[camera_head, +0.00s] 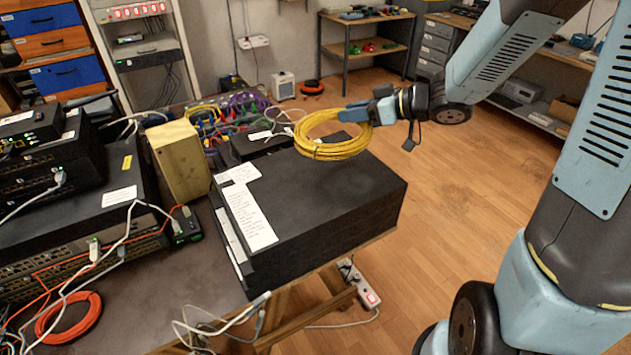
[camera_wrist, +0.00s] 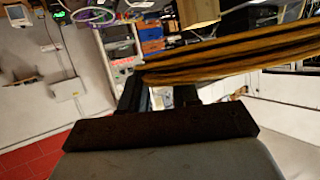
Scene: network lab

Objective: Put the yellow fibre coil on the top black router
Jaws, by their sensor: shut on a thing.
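The yellow fibre coil (camera_head: 333,150) hangs in my gripper (camera_head: 358,112), which is shut on its right side. In the head view the coil shows above the far right part of a large black box with white paper labels (camera_head: 335,195); whether it touches the box I cannot tell. In the wrist view the coil (camera_wrist: 230,60) runs across the upper right, with my gripper's fingers (camera_wrist: 165,95) at it. Black routers and switches are stacked at the left, with a smaller dark unit on top (camera_head: 30,128).
A tan box (camera_head: 178,160) stands between the stack and the large black box. A small black device (camera_head: 262,145) and coloured cables (camera_head: 235,112) lie behind. An orange coil (camera_head: 68,318) and loose white cables lie at the front left. Open wooden floor (camera_head: 470,175) is to the right.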

